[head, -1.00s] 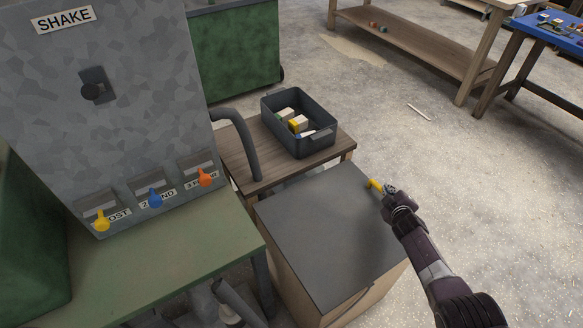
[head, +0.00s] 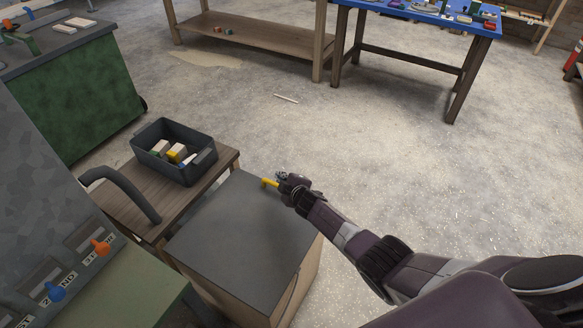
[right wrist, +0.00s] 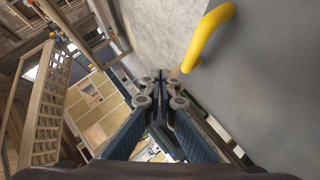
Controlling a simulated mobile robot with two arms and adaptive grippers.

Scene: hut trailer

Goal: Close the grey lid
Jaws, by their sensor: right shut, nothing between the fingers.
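The grey lid (head: 240,235) lies flat on top of a light wooden box (head: 232,306) in the head view. A yellow handle (head: 270,183) sticks out at the lid's far right edge. The handle also shows large in the right wrist view (right wrist: 207,36), with the grey lid surface (right wrist: 275,80) to its right. My right gripper (head: 282,178) is shut and empty, right beside the handle. In the right wrist view its fingertips (right wrist: 160,78) are together, a little left of the handle; I cannot tell whether they touch it. My left gripper is not in view.
A dark bin (head: 203,160) with several blocks stands on a small wooden table (head: 165,205) beyond the lid. A grey machine with coloured levers (head: 100,247) is at the left. Open concrete floor (head: 420,170) lies to the right.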

